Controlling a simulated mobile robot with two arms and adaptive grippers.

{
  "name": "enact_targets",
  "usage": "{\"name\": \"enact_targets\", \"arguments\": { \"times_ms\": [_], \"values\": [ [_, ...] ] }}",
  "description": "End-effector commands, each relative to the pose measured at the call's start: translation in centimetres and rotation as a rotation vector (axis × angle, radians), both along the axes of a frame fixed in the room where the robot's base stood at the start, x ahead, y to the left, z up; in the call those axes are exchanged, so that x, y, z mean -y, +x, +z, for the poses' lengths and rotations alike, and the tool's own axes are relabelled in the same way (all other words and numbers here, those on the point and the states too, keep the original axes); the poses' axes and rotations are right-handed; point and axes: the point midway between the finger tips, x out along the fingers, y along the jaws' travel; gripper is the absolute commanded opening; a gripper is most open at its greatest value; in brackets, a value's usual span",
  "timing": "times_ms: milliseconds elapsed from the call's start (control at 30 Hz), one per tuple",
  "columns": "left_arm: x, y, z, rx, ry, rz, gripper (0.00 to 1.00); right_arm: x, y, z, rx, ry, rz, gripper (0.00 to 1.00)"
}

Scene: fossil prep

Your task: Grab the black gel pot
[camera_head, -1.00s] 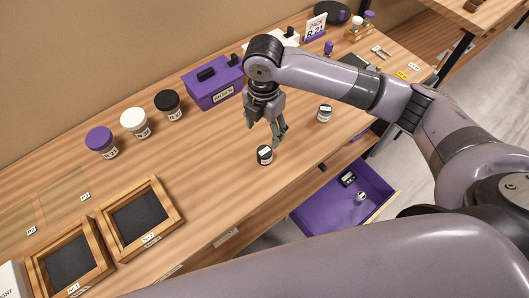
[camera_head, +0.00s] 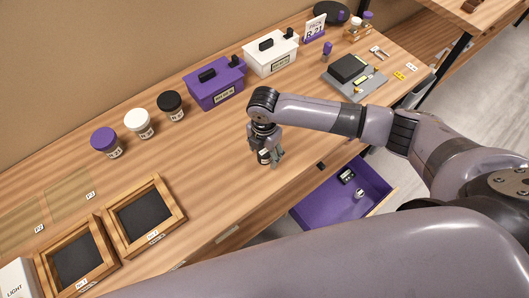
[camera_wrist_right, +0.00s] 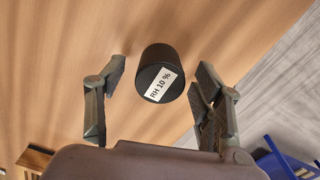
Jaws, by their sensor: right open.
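A small black gel pot (camera_wrist_right: 158,62) with a white label reading "RH 10 %" stands between the two fingers of my right gripper (camera_wrist_right: 158,80) in the wrist view. Gaps show on both sides, so the fingers are apart from it. In the head view the right gripper (camera_head: 270,158) is low over the bench, with the pot (camera_head: 264,157) partly hidden by the fingers. The right gripper is open. My left gripper is not in view.
Larger jars with purple (camera_head: 103,138), white (camera_head: 137,120) and black (camera_head: 169,101) lids stand at the back left. Purple (camera_head: 215,92) and white (camera_head: 272,58) boxes stand behind. Framed trays (camera_head: 178,212) lie left. A purple drawer (camera_head: 320,208) is open below the front edge.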

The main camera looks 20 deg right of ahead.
Motion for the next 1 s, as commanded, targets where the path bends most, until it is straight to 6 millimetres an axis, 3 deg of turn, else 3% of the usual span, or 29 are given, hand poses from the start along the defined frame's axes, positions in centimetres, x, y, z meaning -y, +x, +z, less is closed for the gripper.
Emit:
{"name": "enact_targets", "arguments": {
  "times_ms": [100, 867, 1000],
  "values": [
    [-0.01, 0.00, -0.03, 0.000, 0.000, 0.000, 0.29, -0.01, -0.01, 0.00, 0.000, 0.000, 0.000, 0.61],
    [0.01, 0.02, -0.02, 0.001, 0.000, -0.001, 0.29, 0.02, 0.01, 0.05, 0.000, 0.000, -0.001, 0.11],
    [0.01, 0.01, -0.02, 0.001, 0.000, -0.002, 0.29, 0.01, 0.02, 0.06, 0.000, 0.000, -0.001, 0.09]
  ]
}}
